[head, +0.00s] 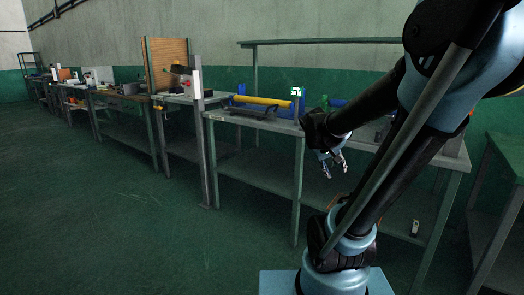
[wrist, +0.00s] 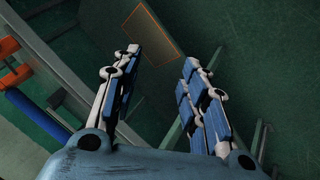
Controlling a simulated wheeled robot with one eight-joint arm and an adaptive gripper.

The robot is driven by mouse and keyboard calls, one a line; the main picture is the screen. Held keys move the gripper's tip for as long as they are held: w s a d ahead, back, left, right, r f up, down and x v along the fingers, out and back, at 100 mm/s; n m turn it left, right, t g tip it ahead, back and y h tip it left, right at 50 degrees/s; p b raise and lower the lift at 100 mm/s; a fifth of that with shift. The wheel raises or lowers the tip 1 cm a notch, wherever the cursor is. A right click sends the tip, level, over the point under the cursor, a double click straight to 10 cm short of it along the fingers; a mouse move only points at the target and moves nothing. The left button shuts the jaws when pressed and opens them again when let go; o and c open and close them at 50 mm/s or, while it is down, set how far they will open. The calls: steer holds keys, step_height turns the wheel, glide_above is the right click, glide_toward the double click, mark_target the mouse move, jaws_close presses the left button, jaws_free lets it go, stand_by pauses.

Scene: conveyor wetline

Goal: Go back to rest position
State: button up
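My gripper (head: 332,165) hangs from my arm at the right of the head view, in front of the workbench (head: 255,128) and near its front edge. In the wrist view my gripper (wrist: 155,85) shows two blue-padded fingers spread apart with nothing between them. My arm hides part of the bench behind it in the head view.
A yellow roller with blue ends (head: 262,101) lies on the bench, with a green-lit display (head: 295,91) beside it. A metal post (head: 203,150) stands at the bench's left end. More benches run to the far left. The green floor (head: 110,215) at left is clear.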

steer(key=s+a+f+g+y, duration=0.1)
steer(key=s+a+f, duration=0.3)
steer(key=s, duration=0.5)
steer(key=s+a+f+g+y, duration=0.1)
steer(key=s+a+f+y, duration=0.3)
steer(key=s, duration=0.5)
steer(key=shift+f+g, duration=0.3)
steer(key=shift+f, duration=0.05)
steer(key=w+d+r+n+t+h, duration=0.15)
steer(key=w+d+r+h, duration=0.35)
steer(key=w, duration=0.9)
steer(key=w+d+r+t+h, duration=0.3)
steer(key=w+r, duration=0.4)
steer(key=w, duration=0.7)
steer(key=w+a+r+n+t+h, duration=0.15)
steer(key=w+a+t, duration=0.3)
steer(key=w, duration=0.85)
steer(key=w+a+r+n+t+h, duration=0.1)
steer(key=w+a+n+t, duration=0.15)
steer(key=w+a, duration=0.65)
steer(key=x, duration=1.2)
steer(key=shift+r+t, duration=0.35)
steer(key=shift+t, duration=0.1)
